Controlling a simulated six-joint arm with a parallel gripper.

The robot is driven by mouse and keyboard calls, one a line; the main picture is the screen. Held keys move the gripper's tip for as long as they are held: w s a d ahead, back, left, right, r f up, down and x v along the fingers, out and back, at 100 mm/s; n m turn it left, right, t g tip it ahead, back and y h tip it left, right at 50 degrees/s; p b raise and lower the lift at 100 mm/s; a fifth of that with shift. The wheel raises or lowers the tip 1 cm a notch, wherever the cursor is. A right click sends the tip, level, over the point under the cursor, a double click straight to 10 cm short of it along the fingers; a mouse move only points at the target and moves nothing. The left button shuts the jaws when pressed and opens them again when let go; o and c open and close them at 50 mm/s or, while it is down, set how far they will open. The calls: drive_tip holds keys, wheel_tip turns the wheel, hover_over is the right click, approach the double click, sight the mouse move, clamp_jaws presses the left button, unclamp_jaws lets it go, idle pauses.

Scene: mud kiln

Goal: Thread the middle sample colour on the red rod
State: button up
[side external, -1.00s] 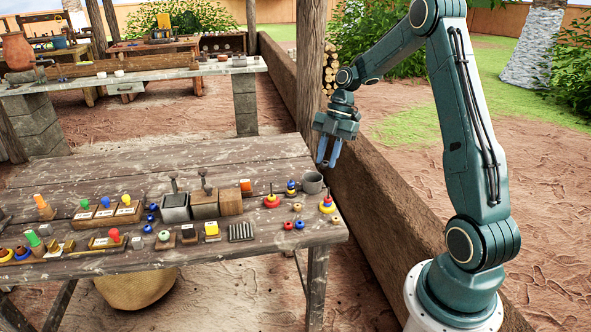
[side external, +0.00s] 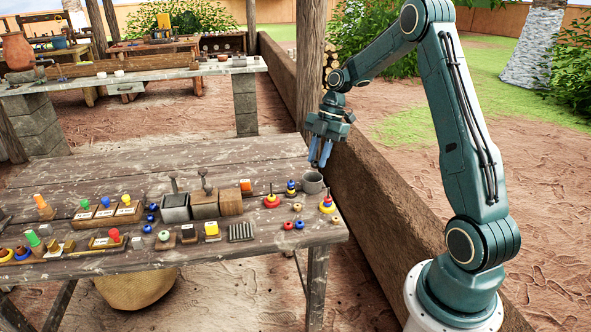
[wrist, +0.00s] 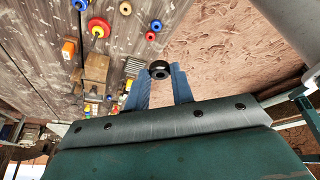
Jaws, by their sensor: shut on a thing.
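Two more ringed rods stand nearby, one with blue and yellow (side external: 291,188), one with red, yellow and blue (side external: 327,205). I cannot tell which rod is the red one.
An orange block (side external: 246,185), wooden box (side external: 231,201) and slotted block (side external: 241,232) stand to the left. A wooden post (side external: 312,70) rises behind my gripper.

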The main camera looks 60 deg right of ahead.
drive_tip(key=w+f+m+t, duration=0.1)
drive_tip(key=w+f+m, duration=0.1)
drive_tip(key=w, duration=0.5)
drive_tip(key=w+f+m+t+h, duration=0.1)
drive_tip(key=w+f+m, duration=0.1)
drive_tip(key=w+m, duration=0.3)
drive_tip(key=w, duration=0.3)
drive_tip(key=shift+a+f+m+t, duration=0.3)
drive_tip(key=shift+a+f+t, duration=0.05)
drive_tip(key=shift+a+t, duration=0.05)
drive_tip(key=shift+f, duration=0.15)
drive_tip(key=shift+f, duration=2.25)
drive_tip(key=shift+f, duration=1.6)
idle(0.9)
drive_tip(key=o, duration=1.4)
drive_tip(key=shift+c, duration=0.2)
